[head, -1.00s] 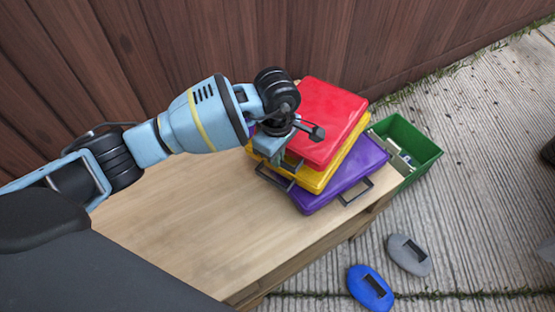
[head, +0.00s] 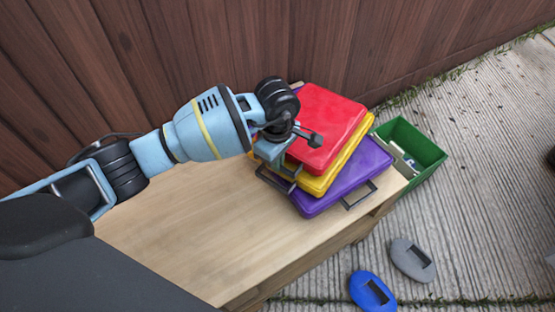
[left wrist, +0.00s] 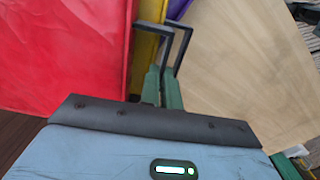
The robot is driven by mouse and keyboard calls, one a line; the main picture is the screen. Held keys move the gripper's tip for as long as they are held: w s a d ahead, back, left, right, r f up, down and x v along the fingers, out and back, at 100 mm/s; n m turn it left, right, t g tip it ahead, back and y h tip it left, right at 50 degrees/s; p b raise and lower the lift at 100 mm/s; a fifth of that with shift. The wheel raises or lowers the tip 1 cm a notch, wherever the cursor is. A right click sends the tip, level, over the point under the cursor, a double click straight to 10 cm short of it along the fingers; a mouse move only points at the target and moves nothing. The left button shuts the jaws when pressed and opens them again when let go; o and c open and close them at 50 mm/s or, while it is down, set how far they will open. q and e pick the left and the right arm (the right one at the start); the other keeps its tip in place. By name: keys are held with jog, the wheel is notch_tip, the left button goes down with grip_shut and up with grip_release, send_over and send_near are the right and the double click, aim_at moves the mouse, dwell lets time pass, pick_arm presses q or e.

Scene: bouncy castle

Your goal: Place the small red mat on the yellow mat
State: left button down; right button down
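The small red mat (head: 325,112) lies flat on top of a stack in the head view, over the yellow mat (head: 345,165), whose front and right edges show below it. The purple mat (head: 350,185) is at the bottom. My left gripper (head: 280,157) is at the left corner of the stack. In the left wrist view, the green fingertips (left wrist: 162,88) are close together on a dark handle (left wrist: 180,50). The handle seems to belong to the red mat (left wrist: 65,50), though its joint is partly hidden. The yellow mat (left wrist: 145,55) shows beside it. My right gripper is out of view.
The stack stands on a wooden bench (head: 225,230), whose near left part is bare. A wooden wall (head: 220,45) is close behind. A green bin (head: 425,150) stands right of the bench. Blue (head: 372,290) and grey (head: 412,260) oval objects lie on the paving.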

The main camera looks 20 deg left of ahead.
pick_arm(q)
jog(key=c, duration=2.1)
grip_release()
jog(key=shift+f, duration=0.2)
jog(key=o, duration=0.5)
jog(key=shift+r, duration=0.1)
jog(key=shift+r, duration=0.15)
notch_tip(320, 180, up, 12)
jog(key=p, duration=0.3)
jog(key=shift+s, duration=0.1)
